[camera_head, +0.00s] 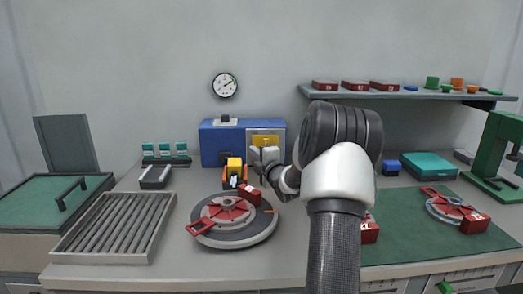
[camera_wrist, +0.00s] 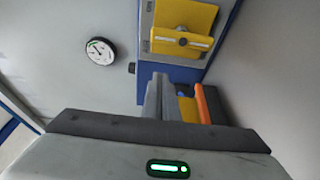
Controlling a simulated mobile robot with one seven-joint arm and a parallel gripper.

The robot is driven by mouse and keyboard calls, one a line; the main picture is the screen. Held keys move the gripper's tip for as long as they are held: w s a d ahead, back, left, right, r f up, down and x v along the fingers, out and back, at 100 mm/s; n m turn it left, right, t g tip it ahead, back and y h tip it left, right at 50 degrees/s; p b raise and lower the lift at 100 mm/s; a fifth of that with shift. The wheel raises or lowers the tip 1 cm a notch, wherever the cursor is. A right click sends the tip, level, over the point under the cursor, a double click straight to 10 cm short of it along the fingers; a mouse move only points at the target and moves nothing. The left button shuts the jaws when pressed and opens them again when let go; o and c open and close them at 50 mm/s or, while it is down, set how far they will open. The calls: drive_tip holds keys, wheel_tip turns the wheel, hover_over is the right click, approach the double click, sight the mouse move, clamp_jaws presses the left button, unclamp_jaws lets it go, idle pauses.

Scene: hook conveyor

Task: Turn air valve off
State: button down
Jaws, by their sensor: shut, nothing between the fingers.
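A blue box (camera_head: 219,146) stands against the back wall, with a grey panel on its right front. A yellow plate (camera_head: 266,138) on that panel carries a yellow bar-shaped handle (camera_wrist: 181,40), clearest at the top of the wrist view; it looks like the air valve. My gripper (camera_head: 257,155) is in front of the box, just below the yellow plate. In the wrist view its fingers (camera_wrist: 158,92) are together and empty, apart from the handle. My arm hides part of the area right of the box.
A yellow-and-black device (camera_head: 234,171) with orange sides stands close to my gripper. A round turntable (camera_head: 238,233) with red parts is in front. A roller tray (camera_head: 115,228) is at left, a green mat (camera_head: 410,245) at right. A gauge (camera_head: 225,85) hangs above.

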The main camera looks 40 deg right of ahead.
drive_tip(key=shift+w+d, duration=0.3)
drive_tip(key=shift+d, duration=0.4)
drive_tip(key=shift+w+d, duration=0.35)
drive_tip(key=shift+d, duration=0.4)
drive_tip(key=shift+w+d, duration=0.3)
drive_tip(key=shift+d, duration=0.4)
